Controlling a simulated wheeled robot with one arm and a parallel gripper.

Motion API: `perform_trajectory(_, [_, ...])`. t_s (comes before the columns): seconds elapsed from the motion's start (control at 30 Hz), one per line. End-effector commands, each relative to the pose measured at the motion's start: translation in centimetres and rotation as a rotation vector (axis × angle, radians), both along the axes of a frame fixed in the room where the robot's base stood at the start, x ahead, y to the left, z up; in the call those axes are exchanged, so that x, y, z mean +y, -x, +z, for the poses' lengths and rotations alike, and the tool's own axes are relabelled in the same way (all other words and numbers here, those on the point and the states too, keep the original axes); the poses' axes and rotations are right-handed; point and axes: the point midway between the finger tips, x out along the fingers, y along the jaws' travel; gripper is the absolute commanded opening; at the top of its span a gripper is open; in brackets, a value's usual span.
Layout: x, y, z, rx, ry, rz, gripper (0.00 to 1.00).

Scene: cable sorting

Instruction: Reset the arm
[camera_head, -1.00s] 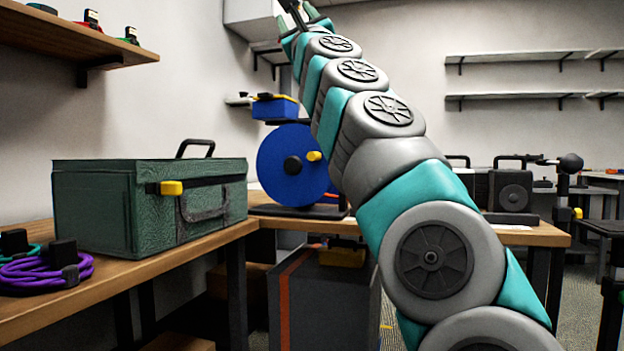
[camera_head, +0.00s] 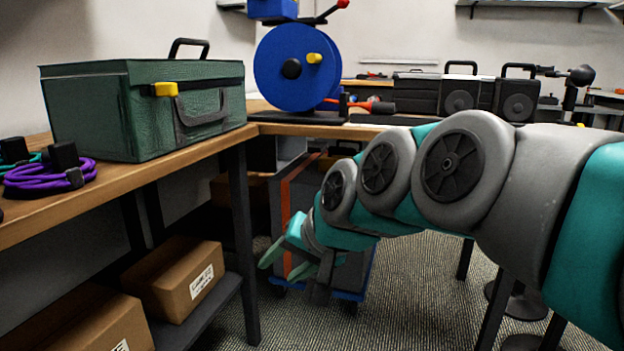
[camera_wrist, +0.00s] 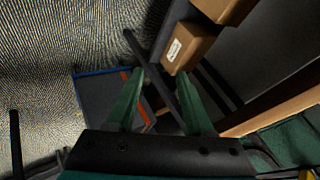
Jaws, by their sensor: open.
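My gripper (camera_head: 285,262) hangs low at the end of my arm, below the level of the workbench top and in front of a grey box. Its two green fingers are apart and nothing is between them. In the wrist view, my gripper (camera_wrist: 165,95) is also open and empty, with a dark table leg (camera_wrist: 165,75) showing between and beyond the fingers. My arm comes in from the right of the head view and bends down to the left.
A green case (camera_head: 140,105) and purple cable (camera_head: 45,175) lie on the wooden workbench (camera_head: 110,180). Cardboard boxes (camera_head: 178,275) sit on its lower shelf. A blue reel (camera_head: 295,68) stands at the corner. Carpet (camera_head: 400,300) is clear below my arm.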

Motion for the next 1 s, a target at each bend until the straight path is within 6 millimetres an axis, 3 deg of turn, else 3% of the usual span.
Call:
perform_trajectory(0.03, [-1.9, 1.5, -2.5, 0.04, 0.064, 0.005, 0.52])
perform_trajectory(0.2, [-8.0, 7.7, -10.3, 0.207, 0.271, 0.052, 0.52])
perform_trajectory(0.3, [-11.3, 11.6, -13.7, 0.309, 0.363, 0.079, 0.52])
perform_trajectory(0.5, [-15.8, 18.1, -17.8, 0.472, 0.474, 0.12, 0.52])
perform_trajectory(0.77, [-19.6, 25.2, -20.8, 0.649, 0.551, 0.162, 0.52])
perform_trajectory(0.8, [-19.6, 25.1, -19.3, 0.646, 0.552, 0.165, 0.52])
perform_trajectory(1.0, [-19.5, 24.9, -15.6, 0.643, 0.55, 0.165, 0.52])
